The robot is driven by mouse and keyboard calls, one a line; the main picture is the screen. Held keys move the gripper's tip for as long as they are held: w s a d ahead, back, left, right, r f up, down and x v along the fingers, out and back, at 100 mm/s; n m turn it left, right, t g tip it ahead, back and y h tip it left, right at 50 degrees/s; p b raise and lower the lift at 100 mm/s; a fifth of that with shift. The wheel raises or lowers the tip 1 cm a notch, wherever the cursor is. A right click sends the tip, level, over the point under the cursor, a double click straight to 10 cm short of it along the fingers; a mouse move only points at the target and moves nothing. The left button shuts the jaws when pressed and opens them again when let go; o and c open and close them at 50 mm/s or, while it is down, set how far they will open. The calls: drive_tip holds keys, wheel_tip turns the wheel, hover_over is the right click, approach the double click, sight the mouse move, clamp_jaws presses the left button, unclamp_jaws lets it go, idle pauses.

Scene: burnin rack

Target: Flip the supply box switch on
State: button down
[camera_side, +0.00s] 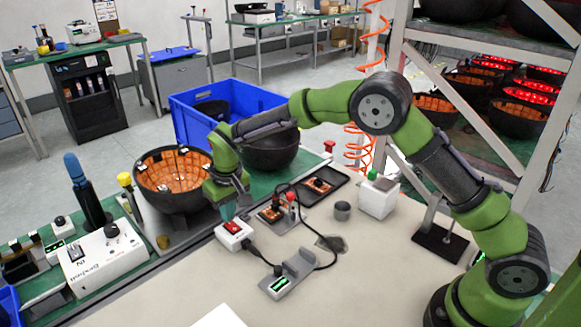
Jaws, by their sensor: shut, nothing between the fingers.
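The supply box (235,240) is a small white box with a red switch (233,227) on its top, standing on the pale table near the green edge strip. My gripper (229,213) is shut and empty, pointing down just above the red switch. Whether the fingertips touch the switch cannot be told from this view. Which way the switch is tipped is too small to tell. A black cable runs from the box's front right side to a grey cradle (298,265) with a lit green display.
A dark bowl with an orange inside (175,175) stands left of my gripper. A small board with a red-topped part (278,209), a black tray (325,185), a grey cup (342,209) and a white box with a green button (378,197) stand to the right. The table's front is mostly clear.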

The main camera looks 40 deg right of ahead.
drive_tip(key=shift+f, duration=0.7)
drive_tip(key=shift+r, duration=3.55)
